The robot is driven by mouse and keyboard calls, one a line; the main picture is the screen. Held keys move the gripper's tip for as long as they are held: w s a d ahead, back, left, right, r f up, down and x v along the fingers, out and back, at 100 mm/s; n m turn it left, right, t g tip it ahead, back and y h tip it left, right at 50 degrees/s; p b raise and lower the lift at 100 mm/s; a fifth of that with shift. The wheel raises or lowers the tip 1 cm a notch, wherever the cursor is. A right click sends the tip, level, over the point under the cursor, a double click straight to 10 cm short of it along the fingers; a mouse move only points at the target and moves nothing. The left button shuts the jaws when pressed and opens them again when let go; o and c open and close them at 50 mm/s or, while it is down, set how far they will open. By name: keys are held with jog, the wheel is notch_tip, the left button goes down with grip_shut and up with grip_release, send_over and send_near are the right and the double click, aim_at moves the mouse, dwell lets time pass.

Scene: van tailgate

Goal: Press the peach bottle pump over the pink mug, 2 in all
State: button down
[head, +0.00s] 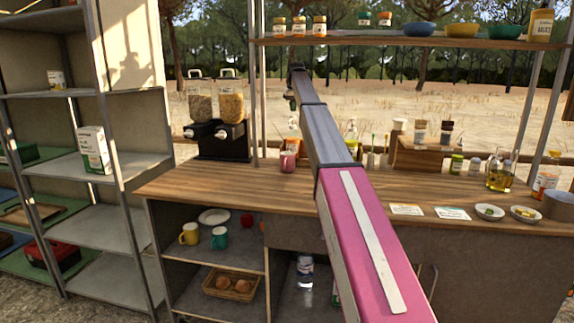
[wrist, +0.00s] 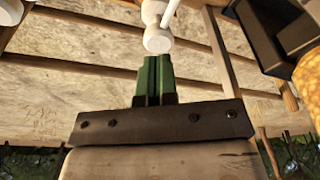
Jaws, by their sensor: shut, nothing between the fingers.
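The pink mug (head: 288,161) stands upright on the wooden counter, right of the cereal dispensers. A small peach patch (head: 295,145) shows just behind and above it, likely the peach bottle, mostly hidden by the mug and my arm. In the wrist view a white pump head (wrist: 158,38) with its stem lies just beyond my fingertips. My gripper (wrist: 155,62) has its green fingers together with nothing between them. In the head view its dark end (head: 291,103) hangs above the mug area. I cannot tell whether the fingers touch the pump.
Two cereal dispensers (head: 217,112) stand left of the mug. Bottles and a wooden box (head: 419,155) stand right of my arm. A high shelf (head: 400,42) with jars and bowls runs above. Cards (head: 406,209) and small dishes lie at the right; the front-left counter is clear.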

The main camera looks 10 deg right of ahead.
jog(key=shift+f, duration=0.3)
jog(key=shift+f, duration=1.4)
jog(key=shift+r, duration=1.7)
jog(key=shift+r, duration=0.1)
jog(key=shift+r, duration=2.9)
